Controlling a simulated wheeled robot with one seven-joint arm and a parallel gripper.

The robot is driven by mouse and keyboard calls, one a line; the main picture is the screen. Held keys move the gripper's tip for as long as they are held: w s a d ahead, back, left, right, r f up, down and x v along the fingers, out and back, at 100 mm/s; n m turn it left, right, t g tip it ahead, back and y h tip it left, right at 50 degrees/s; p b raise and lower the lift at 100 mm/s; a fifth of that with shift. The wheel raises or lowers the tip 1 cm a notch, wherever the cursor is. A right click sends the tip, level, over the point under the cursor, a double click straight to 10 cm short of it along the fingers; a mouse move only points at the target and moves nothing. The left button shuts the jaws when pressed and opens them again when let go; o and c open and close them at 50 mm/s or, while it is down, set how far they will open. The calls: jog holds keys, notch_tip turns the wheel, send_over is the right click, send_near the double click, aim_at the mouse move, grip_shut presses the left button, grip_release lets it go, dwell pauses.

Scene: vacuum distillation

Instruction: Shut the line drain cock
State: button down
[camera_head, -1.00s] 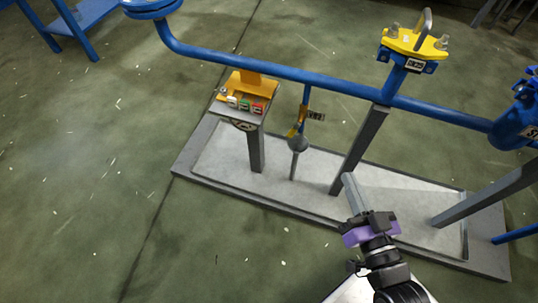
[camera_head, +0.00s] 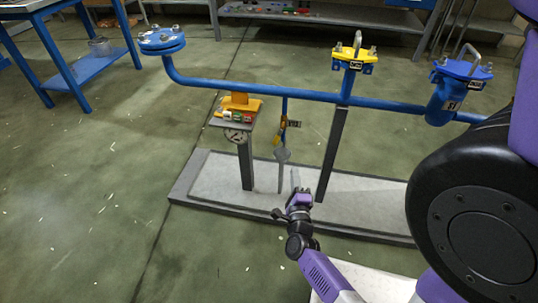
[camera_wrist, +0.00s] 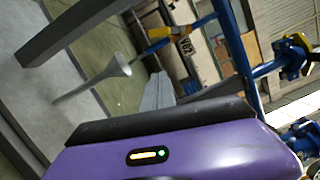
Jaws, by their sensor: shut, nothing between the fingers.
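The line drain cock (camera_head: 283,131) is on a short blue drop pipe below the long blue line, with a small yellow handle and a dark tag (camera_head: 294,124) beside it. In the wrist view, its yellow handle (camera_wrist: 159,33) and tag (camera_wrist: 185,46) are at the upper middle, tilted with the picture. A grey funnel (camera_head: 282,155) stands under its outlet and also shows in the wrist view (camera_wrist: 120,66). My gripper (camera_head: 295,173) is shut and empty, below and slightly right of the cock, apart from it. The handle's exact angle is hard to tell.
A grey post (camera_head: 333,155) rises right of the cock. A panel with coloured buttons (camera_head: 233,117) and a gauge stands on the left. Yellow-topped (camera_head: 353,54) and blue-topped (camera_head: 463,70) fittings sit on the line. The floor in front is clear.

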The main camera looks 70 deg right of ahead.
aim_at(278, 137)
jog(key=w+d+r+m+b, duration=0.1)
jog(key=w+d+r+b, duration=0.1)
jog(key=w+d, duration=0.4)
jog(key=shift+s+x, duration=0.25)
jog(key=shift+x, duration=1.4)
